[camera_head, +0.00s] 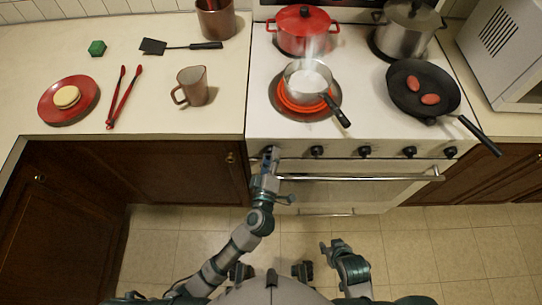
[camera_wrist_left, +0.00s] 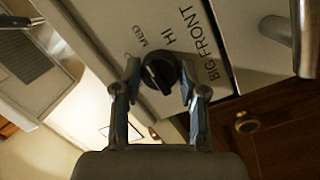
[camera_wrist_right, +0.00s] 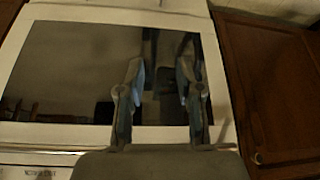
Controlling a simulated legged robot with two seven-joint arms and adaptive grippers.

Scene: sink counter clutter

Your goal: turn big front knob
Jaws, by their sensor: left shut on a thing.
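The big front knob (camera_wrist_left: 158,73) is a dark round knob on the white stove front, beside printed words HI, MED and BIG FRONT in the left wrist view. My left gripper (camera_head: 268,156) is at the leftmost end of the stove's knob row. Its two fingers stand on either side of the knob, shut on it; in the head view the gripper largely hides the knob. My right gripper (camera_wrist_right: 160,72) is open and empty, in front of the oven door's dark window, low and away from the knobs.
Other knobs (camera_head: 317,151) line the stove front, above the oven handle (camera_head: 360,178). A steaming pot (camera_head: 308,80) stands on a glowing red burner, its handle toward the front. A frying pan (camera_head: 423,92) has its handle past the stove's front edge. The floor is clear.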

